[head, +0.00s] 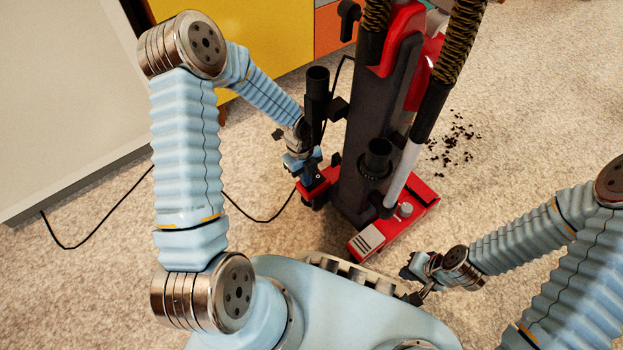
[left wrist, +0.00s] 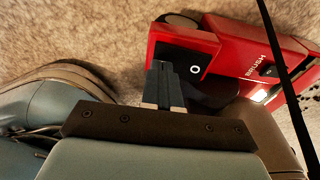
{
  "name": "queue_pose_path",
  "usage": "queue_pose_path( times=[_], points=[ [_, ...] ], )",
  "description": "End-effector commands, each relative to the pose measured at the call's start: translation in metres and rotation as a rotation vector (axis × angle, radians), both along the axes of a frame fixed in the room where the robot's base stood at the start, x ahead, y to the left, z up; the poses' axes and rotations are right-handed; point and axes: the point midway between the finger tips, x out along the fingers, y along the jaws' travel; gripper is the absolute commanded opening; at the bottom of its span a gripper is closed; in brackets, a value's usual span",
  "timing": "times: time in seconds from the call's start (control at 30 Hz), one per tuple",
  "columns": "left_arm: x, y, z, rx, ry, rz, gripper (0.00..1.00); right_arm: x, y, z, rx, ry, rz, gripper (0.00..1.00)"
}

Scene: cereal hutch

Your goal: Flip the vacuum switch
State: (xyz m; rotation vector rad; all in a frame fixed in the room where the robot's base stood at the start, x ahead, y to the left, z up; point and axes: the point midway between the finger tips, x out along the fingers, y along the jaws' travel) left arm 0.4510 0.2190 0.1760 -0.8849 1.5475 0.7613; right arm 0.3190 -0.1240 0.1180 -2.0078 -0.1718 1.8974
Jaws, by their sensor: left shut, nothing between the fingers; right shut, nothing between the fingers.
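The red and black upright vacuum (head: 362,140) stands on the carpet in front of me. In the left wrist view its red base (left wrist: 225,45) has a black panel with a white ring mark (left wrist: 194,69), which may be the switch. A label reading BRUSH (left wrist: 257,66) is to its right. My left gripper (head: 310,178) is low at the left side of the base. Its shut, empty fingers (left wrist: 162,68) appear at the near edge of the black panel; I cannot tell whether they touch. My right gripper (head: 408,272) is shut and empty, low right of the base.
A black cord (head: 100,227) runs across the carpet at the left and crosses close in the left wrist view (left wrist: 285,75). Dark debris (head: 455,140) lies right of the vacuum. A yellow cabinet (head: 262,40) stands behind. Open carpet lies to the right.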

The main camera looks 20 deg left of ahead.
Motion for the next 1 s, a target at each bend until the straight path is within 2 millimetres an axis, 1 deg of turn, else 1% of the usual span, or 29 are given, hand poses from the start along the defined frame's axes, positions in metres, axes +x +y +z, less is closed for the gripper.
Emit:
queue_pose_path(
  times=[0.03, 0.1, 0.6, 0.7, 1.0],
  points=[
    [0.0, 0.0, 0.008, 0.0, 0.0, 0.0, 0.0, 0.0, 0.0, 0.007, 0.0, 0.0, 0.0, 0.0],
    [0.0, 0.0, 0.015, 0.0, 0.0, 0.001, 0.0, 0.0, 0.0, 0.013, 0.0, 0.0, 0.0, 0.0],
    [0.0, 0.0, 0.061, 0.0, 0.0, 0.001, 0.0, 0.0, 0.0, 0.053, 0.0, 0.0, 0.0, 0.0],
    [0.0, 0.0, 0.066, 0.0, 0.0, 0.001, 0.0, 0.0, 0.0, 0.057, 0.0, 0.0, 0.0, 0.0],
    [0.0, 0.0, 0.065, 0.0, 0.0, 0.0, 0.0, 0.0, 0.0, 0.056, 0.0, 0.0, 0.0, 0.0]
  ],
)
